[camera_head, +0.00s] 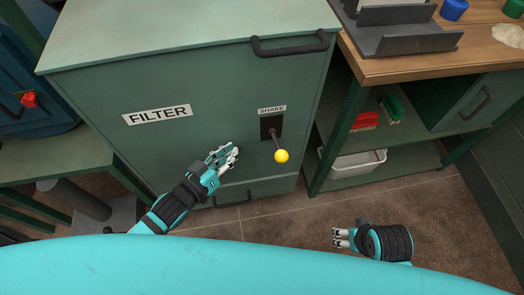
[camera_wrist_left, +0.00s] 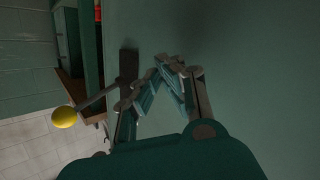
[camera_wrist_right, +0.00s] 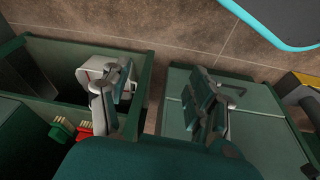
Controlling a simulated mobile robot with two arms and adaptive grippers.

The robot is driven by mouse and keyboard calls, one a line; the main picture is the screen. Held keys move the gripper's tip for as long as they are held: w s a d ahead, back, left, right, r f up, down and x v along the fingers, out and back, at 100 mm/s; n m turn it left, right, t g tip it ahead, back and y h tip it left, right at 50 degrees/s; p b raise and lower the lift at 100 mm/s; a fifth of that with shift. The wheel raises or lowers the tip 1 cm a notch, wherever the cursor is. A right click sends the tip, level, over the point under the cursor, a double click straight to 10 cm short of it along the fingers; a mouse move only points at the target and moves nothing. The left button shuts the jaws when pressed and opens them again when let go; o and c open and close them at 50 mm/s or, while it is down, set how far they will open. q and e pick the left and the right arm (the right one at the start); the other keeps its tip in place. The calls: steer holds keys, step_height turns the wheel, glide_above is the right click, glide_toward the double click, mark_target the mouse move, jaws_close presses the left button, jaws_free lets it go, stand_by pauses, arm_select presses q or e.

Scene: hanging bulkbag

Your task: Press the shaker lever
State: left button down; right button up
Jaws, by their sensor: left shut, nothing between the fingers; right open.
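The shaker lever (camera_head: 276,144) is a dark rod with a yellow ball knob (camera_head: 281,156), below the SHAKE label (camera_head: 272,110) on the green filter cabinet (camera_head: 200,100). In the left wrist view the yellow knob (camera_wrist_left: 64,117) is at the left, with its rod reaching to a dark plate. My left gripper (camera_head: 230,154) is shut and empty in front of the cabinet, left of the knob and apart from it. My right gripper (camera_head: 337,238) is open and empty, low over the floor to the right; it also shows in the right wrist view (camera_wrist_right: 160,85).
A wooden-topped workbench (camera_head: 440,65) with a grey tray (camera_head: 405,40) stands right of the cabinet. Its shelves hold red and green brushes (camera_head: 391,108) and a white bin (camera_head: 352,165). A blue container (camera_head: 35,95) is at the left. The tiled floor (camera_head: 290,220) is clear.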

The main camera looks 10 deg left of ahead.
arm_select(q)
steer(key=s+d+r+m+h+b, duration=0.1)
steer(key=s+r+m+h+b, duration=0.1)
steer(key=s+r+h, duration=0.4)
step_height(320, 180, up, 4)
steer(key=h+b, duration=0.1)
steer(key=h, duration=0.4)
steer(key=shift+s+d+f, duration=0.15)
steer(key=shift+d+f, duration=0.05)
steer(key=shift+d, duration=0.15)
arm_select(e)
steer(key=v, duration=0.3)
steer(key=shift+s+r, duration=0.1)
steer(key=shift+s, duration=0.05)
arm_select(q)
step_height(320, 180, up, 4)
glide_above(277, 145)
steer(key=s+a, duration=0.1)
steer(key=a, duration=0.2)
steer(key=s+f+b, duration=0.1)
steer(key=s+d+f+b, duration=0.1)
steer(key=f, duration=0.1)
steer(key=shift+s, duration=0.1)
arm_select(e)
steer(key=shift+w+a+f+t, duration=0.1)
steer(key=shift+w+f+t, duration=0.3)
steer(key=shift+f, duration=0.3)
